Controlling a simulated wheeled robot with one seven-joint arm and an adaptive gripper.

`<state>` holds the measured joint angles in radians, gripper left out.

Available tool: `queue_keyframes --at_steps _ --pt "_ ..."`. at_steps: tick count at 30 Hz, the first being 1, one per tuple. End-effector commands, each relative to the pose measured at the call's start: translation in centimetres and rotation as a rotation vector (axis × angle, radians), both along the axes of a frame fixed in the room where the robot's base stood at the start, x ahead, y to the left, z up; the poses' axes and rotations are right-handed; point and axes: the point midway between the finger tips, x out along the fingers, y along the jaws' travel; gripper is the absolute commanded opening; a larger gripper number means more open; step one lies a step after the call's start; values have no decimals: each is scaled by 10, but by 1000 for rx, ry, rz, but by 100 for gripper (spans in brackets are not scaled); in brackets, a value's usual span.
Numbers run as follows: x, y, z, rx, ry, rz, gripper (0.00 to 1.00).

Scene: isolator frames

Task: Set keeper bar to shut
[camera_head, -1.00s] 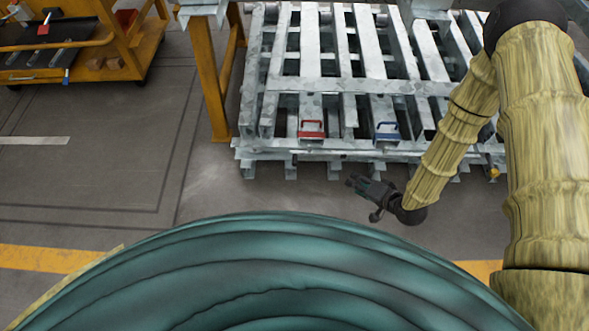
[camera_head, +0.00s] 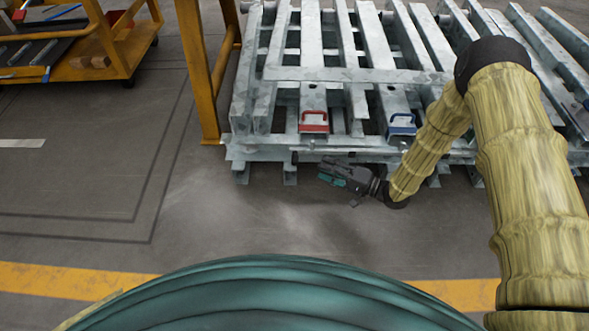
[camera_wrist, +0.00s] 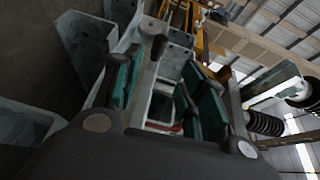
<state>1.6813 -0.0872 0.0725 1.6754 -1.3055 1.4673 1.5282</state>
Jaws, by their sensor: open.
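The galvanised isolator frames (camera_head: 345,76) lie stacked ahead of me. A red handle (camera_head: 313,122) and a blue handle (camera_head: 401,124) sit on their near ends. I cannot tell for sure which part is the keeper bar. A small dark bar (camera_head: 296,158) shows at the near edge below the red handle. My gripper (camera_head: 326,172) is open, low in front of this edge, just right of and below the dark bar. In the wrist view, its teal-padded fingers (camera_wrist: 165,92) stand apart, with grey metal and a red piece (camera_wrist: 166,127) seen between them. Nothing is held.
A yellow post (camera_head: 198,70) stands left of the frames. A yellow trolley (camera_head: 110,60) with tools is at the upper left. The floor (camera_head: 100,190) in front and to the left is clear, with a yellow line (camera_head: 75,281) across it.

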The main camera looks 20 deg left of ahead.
Motion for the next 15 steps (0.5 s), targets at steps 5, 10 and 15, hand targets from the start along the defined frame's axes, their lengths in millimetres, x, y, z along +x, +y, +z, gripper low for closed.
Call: queue_keyframes --at_steps 5,10,15 --pt "1 7 -10 39 21 48 42" --pt "2 15 -11 47 25 60 42" --pt "4 35 -12 47 25 59 42"
